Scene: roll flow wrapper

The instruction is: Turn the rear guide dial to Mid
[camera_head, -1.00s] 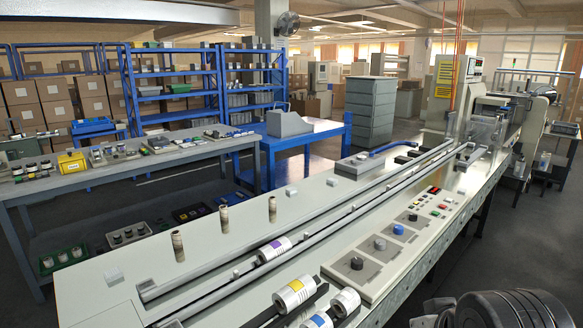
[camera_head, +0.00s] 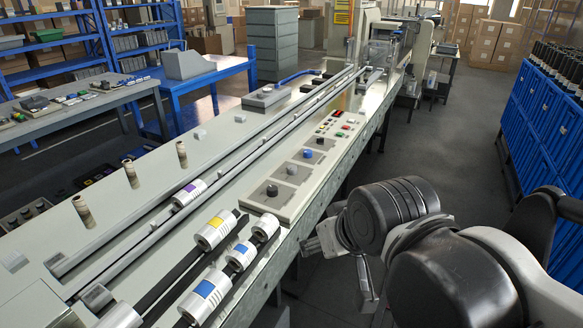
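A grey control panel (camera_head: 257,206) on the near side of the long machine bed carries a row of dials. My gripper (camera_head: 338,272) is beside the bed's right edge, right of and nearer than the panel. Its two fingers look spread apart, with nothing between them. It touches no dial.
Small buttons (camera_head: 341,133) lie beyond the dials. White rolls with yellow (camera_head: 213,232) and blue bands lie left of and nearer than the panel. Long rails (camera_head: 232,145) run along the bed. Several upright brown spools (camera_head: 131,172) stand on the left. Blue crates (camera_head: 530,120) are stacked at right; the floor between is clear.

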